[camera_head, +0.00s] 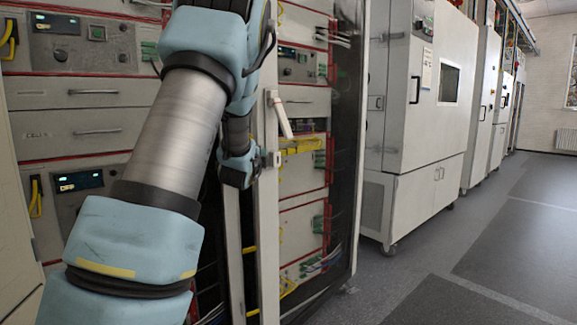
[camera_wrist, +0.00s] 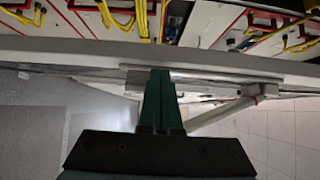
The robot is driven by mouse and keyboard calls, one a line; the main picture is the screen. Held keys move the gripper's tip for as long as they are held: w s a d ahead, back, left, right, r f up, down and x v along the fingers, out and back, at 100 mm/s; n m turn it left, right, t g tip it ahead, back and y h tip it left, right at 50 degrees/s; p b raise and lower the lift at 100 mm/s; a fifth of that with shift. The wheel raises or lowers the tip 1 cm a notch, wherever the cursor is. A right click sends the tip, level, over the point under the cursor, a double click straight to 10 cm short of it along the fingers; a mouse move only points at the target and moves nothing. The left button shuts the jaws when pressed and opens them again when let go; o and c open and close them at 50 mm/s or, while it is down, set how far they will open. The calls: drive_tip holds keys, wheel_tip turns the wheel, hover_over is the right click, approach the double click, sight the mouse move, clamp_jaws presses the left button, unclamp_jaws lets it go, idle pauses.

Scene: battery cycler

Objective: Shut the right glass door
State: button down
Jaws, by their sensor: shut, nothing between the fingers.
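The right glass door shows in the head view as a tall pale frame post (camera_head: 268,215) with clear glass to its right, standing ajar in front of the cabinet. A white lever handle (camera_head: 283,115) is on the post. In the wrist view the door's frame (camera_wrist: 90,58) runs across the picture, with the handle (camera_wrist: 225,112) at right. My gripper (camera_wrist: 160,75) is shut and empty, its dark green fingertips at the frame beside the handle. I cannot tell whether they touch it. In the head view my arm hides part of the cabinet, and the fingertips are not clearly visible.
Cabinet shelves (camera_head: 95,120) with drawers and red trim are behind my arm. Yellow cables (camera_wrist: 120,15) hang inside the cabinet. A large white test chamber (camera_head: 410,110) stands to the right. The grey floor (camera_head: 480,240) at right is clear.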

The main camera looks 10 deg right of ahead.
drive_tip(key=w+a, duration=0.2)
drive_tip(key=w, duration=0.1)
drive_tip(key=w+a, duration=0.1)
drive_tip(key=shift+w+a+b, duration=0.25)
drive_tip(key=shift+w+b, duration=0.1)
drive_tip(key=shift+d, duration=0.1)
